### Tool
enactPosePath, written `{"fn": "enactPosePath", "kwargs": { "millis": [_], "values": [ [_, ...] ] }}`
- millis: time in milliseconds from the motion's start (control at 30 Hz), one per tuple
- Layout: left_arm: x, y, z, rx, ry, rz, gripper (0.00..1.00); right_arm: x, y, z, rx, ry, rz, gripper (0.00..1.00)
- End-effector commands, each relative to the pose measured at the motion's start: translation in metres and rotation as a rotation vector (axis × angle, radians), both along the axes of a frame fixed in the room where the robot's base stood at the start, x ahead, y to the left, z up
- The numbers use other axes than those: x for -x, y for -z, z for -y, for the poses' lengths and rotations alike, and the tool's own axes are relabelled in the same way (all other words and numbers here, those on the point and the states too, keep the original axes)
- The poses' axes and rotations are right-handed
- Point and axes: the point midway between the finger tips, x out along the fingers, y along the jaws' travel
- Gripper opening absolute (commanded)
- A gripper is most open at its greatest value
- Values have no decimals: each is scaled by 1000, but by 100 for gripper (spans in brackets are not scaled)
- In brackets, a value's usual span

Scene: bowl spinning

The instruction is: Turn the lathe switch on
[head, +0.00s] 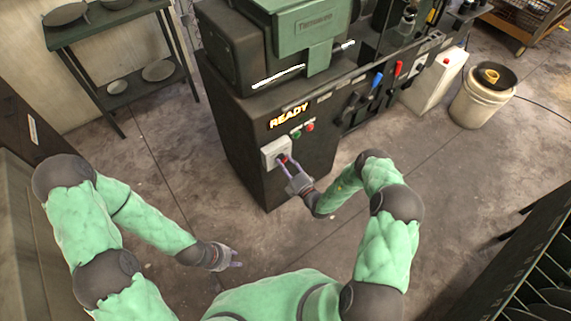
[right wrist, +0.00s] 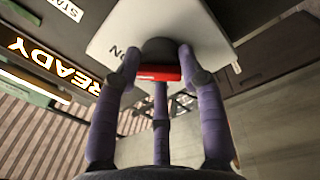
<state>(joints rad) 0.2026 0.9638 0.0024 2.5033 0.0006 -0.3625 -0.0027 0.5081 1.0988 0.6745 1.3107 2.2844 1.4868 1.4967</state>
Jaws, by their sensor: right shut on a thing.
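The lathe switch (head: 276,153) is a light grey box with a dark round knob and a red handle, on the front of the dark lathe (head: 235,130). In the right wrist view, the switch plate (right wrist: 195,27) carries the letters "ON", and the red handle (right wrist: 158,73) lies between my purple fingers. My right gripper (head: 286,161) is shut on the switch knob, with fingers on both sides of it. My left gripper (head: 238,264) hangs low over the floor, away from the lathe; its fingers are too small to judge.
A lit "READY" display (head: 289,116) sits above the switch, with green and red buttons (head: 303,130) beside it. Blue and red levers (head: 377,82) are further right. A shelf (head: 120,60) stands at left, a white bucket (head: 481,103) at right. The floor before the lathe is clear.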

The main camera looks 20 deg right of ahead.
Motion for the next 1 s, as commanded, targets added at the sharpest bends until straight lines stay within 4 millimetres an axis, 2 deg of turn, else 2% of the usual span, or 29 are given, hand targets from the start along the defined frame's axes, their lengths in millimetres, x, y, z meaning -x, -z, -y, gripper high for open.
{"fn": "enactPosePath", "kwargs": {
  "millis": [33, 100, 133, 200, 700, 867, 1000],
  "values": [
    [0, 0, 0, 0, 0, 0, 34, 7, 5, -11, -8, -22, -15, 8],
    [0, 0, 0, 0, 0, 0, 34, 6, 5, -11, -7, -22, -15, 8],
    [0, 0, 0, 0, 0, 0, 34, 6, 5, -11, -7, -22, -15, 49],
    [0, 0, 0, 0, 0, 0, 34, 6, 5, -11, -7, -21, -14, 64],
    [0, 0, 0, 0, 0, 0, 34, 4, 1, -2, -1, -8, -3, 64],
    [0, 0, 0, 0, 0, 0, 34, 21, 3, 5, -1, -5, -5, 64],
    [0, 0, 0, 0, 0, 0, 34, 47, 5, 14, -4, -6, -7, 64]
  ]
}}
